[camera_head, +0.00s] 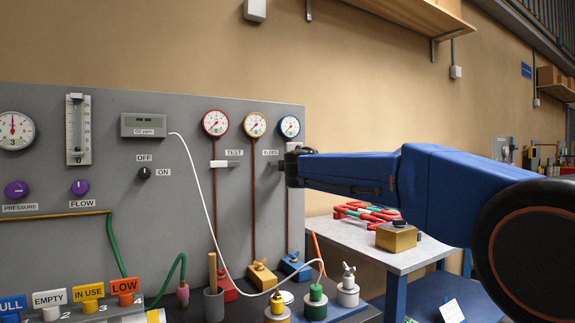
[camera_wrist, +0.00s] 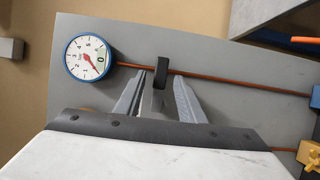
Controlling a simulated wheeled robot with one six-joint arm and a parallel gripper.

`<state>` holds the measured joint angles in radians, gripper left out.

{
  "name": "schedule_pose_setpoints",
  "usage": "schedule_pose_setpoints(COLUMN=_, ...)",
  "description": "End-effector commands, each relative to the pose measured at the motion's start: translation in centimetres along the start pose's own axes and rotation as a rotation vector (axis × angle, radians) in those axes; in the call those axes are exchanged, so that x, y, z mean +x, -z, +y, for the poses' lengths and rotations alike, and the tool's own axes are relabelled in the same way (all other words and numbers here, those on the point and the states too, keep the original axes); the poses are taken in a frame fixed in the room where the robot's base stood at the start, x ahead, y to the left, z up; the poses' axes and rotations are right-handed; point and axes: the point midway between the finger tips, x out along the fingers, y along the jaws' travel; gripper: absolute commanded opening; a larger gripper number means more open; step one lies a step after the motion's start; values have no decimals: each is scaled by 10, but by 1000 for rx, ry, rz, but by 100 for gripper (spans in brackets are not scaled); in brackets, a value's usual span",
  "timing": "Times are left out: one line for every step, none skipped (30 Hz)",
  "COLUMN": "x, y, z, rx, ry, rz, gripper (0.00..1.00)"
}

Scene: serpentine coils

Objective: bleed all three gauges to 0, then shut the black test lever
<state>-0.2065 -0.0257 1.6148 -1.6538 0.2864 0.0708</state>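The three gauges hang in a row on the grey panel: red-rimmed (camera_head: 215,123), yellow-rimmed (camera_head: 255,124) and blue-rimmed (camera_head: 289,127). A lever with a pale handle (camera_head: 233,163) sits on the red gauge's pipe, by the TEST label. A BLEED label (camera_head: 270,152) is further right. My gripper (camera_wrist: 158,92) is at the blue gauge's pipe, its fingers apart on either side of a black lever (camera_wrist: 162,72). Contact cannot be told.
Red, yellow (camera_head: 262,276) and blue (camera_head: 294,267) valves stand below the pipes. A white hose (camera_head: 209,220) hangs across the panel. Colored bottles (camera_head: 315,301) stand in front. A side table (camera_head: 350,236) is at the right, a shelf above.

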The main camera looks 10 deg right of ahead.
Motion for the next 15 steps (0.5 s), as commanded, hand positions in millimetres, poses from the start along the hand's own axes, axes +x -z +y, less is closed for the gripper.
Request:
schedule_pose_setpoints(x=-10, y=0, z=0, rx=0, ry=0, rz=1, gripper=36)
schedule_pose_setpoints(x=-15, y=0, z=1, rx=0, ry=-1, rz=0, gripper=36)
schedule_pose_setpoints(x=-22, y=0, z=1, rx=0, ry=-1, rz=1, gripper=36)
schedule_pose_setpoints(x=-28, y=0, z=0, rx=0, ry=-1, rz=1, gripper=36)
schedule_pose_setpoints(x=-33, y=0, z=1, rx=0, ry=-1, rz=2, gripper=36)
schedule_pose_setpoints(x=-41, y=0, z=1, rx=0, ry=-1, rz=2, gripper=36)
schedule_pose_setpoints(x=-46, y=1, z=0, rx=0, ry=-1, rz=2, gripper=36)
schedule_pose_setpoints(x=-52, y=1, z=1, rx=1, ry=-1, rz=2, gripper=36)
schedule_pose_setpoints(x=-59, y=0, z=1, rx=1, ry=-1, rz=1, gripper=36)
schedule_pose_setpoints(x=-64, y=0, z=0, rx=0, ry=0, rz=1, gripper=36)
schedule_pose_setpoints(x=-70, y=0, z=0, rx=0, ry=-1, rz=1, gripper=36)
schedule_pose_setpoints(x=-77, y=0, z=1, rx=0, ry=-2, rz=2, gripper=36)
schedule_pose_setpoints(x=-83, y=1, z=0, rx=-1, ry=-1, rz=2, gripper=36)
schedule_pose_setpoints(x=-88, y=1, z=0, rx=-1, ry=-1, rz=3, gripper=36)
schedule_pose_setpoints(x=-96, y=1, z=1, rx=-1, ry=-2, rz=3, gripper=36)
